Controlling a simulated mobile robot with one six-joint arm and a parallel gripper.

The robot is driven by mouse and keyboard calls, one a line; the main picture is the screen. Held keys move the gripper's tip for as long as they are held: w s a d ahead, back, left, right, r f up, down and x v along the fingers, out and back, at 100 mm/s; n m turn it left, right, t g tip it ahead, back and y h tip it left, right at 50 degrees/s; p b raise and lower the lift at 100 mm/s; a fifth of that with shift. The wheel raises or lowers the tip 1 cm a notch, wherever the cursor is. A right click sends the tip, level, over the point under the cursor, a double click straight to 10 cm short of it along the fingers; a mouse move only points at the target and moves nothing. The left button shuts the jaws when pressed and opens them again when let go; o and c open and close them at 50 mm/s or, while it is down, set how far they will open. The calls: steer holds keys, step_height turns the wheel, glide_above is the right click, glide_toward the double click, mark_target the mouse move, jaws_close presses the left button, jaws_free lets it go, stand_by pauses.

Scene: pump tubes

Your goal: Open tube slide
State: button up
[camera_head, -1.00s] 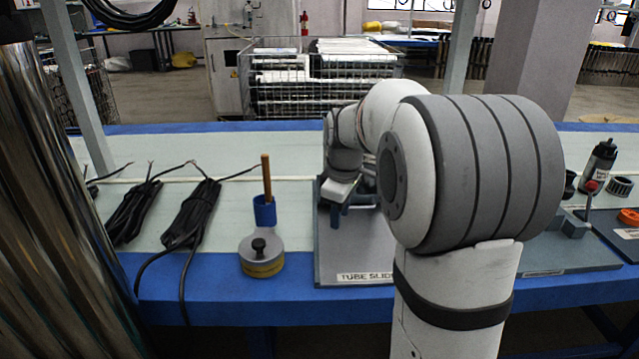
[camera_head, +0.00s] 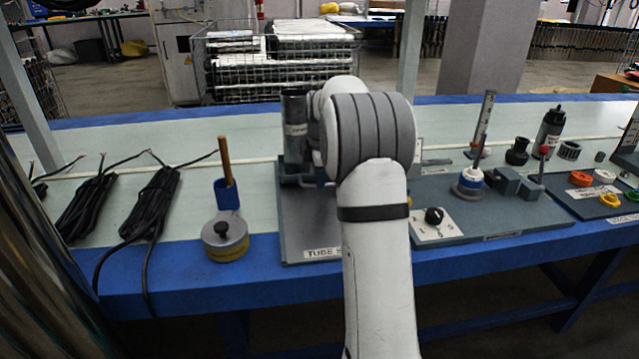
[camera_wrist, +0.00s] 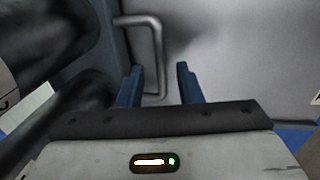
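The tube slide station is a grey board (camera_head: 305,220) with a label reading "TUBE", the rest of which my arm covers. A dark upright cylinder (camera_head: 295,135) stands at its back. In the head view my arm hides most of my gripper. In the wrist view my gripper (camera_wrist: 158,82) shows two blue fingers spread apart. A grey bent-bar handle (camera_wrist: 156,50) reaches down into the gap between them, nearer the left finger. I cannot tell whether a finger touches it. Dark rounded tubes (camera_wrist: 40,45) lie close on the left of the wrist view.
Right of my arm is another grey board (camera_head: 440,195) with a dial plate (camera_head: 436,225) and fittings. A black bottle (camera_head: 549,130) stands behind it.

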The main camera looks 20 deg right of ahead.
steer(key=shift+f, duration=0.5)
jaws_close()
